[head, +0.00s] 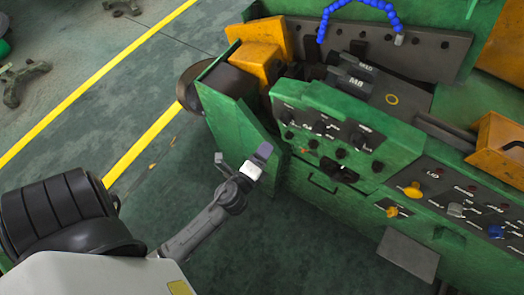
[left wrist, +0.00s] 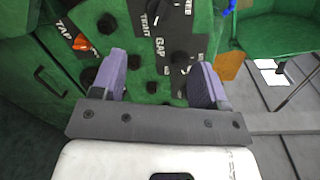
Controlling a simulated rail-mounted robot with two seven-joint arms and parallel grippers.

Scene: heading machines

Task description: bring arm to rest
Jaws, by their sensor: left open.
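My left gripper (head: 262,153) is in front of the green heading machine (head: 320,110), near the left end of its control panel. In the left wrist view the two purple-grey fingers of this gripper (left wrist: 158,72) stand apart with nothing between them. Beyond them are black knobs and dark label plates on the green panel (left wrist: 135,55). I cannot tell from these views whether the fingertips touch the panel. My right gripper is not in view.
A yellow-orange block (head: 262,55) sits on the machine's left end. A lower panel has a yellow knob (head: 413,189) and a blue knob (head: 495,232). Blue hose (head: 325,15) arches above.

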